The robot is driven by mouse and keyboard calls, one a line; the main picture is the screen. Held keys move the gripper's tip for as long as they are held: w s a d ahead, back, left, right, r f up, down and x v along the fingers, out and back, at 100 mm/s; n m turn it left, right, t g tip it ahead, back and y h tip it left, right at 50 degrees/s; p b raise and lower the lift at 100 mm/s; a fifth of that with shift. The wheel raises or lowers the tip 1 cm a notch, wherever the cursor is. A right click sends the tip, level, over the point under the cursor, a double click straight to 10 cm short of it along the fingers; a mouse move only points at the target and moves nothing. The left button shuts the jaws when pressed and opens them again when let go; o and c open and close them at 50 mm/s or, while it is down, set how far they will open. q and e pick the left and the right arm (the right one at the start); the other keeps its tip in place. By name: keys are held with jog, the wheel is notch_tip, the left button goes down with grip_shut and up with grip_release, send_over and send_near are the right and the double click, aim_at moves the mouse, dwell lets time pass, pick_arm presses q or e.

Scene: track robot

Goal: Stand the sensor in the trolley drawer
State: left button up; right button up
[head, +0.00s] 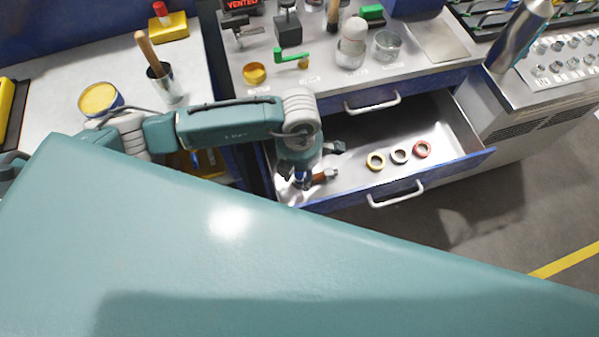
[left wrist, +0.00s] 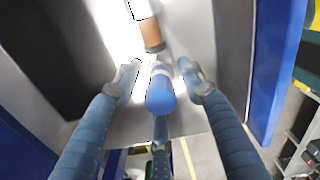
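The drawer (head: 440,110) of the trolley is pulled open, with a blue front and a pale metal floor. My left gripper (head: 310,178) reaches down into its left end. Whether the two pieces are joined, I cannot tell. My right gripper is not in view.
Three rings (head: 398,156) lie in the middle of the drawer. The drawer's right part is clear. The trolley top (head: 320,85) above carries a glass jar (head: 387,45), a yellow cup (head: 254,73) and a green-handled part (head: 291,57). My own teal body covers the foreground.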

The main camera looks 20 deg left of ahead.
pick_arm(q)
jog(key=shift+r+p, duration=0.25)
jog(key=shift+p, duration=0.05)
notch_tip(320, 180, up, 10)
jog(key=shift+r+b, duration=0.25)
jog(key=shift+b, duration=0.65)
jog(key=shift+r, duration=0.65)
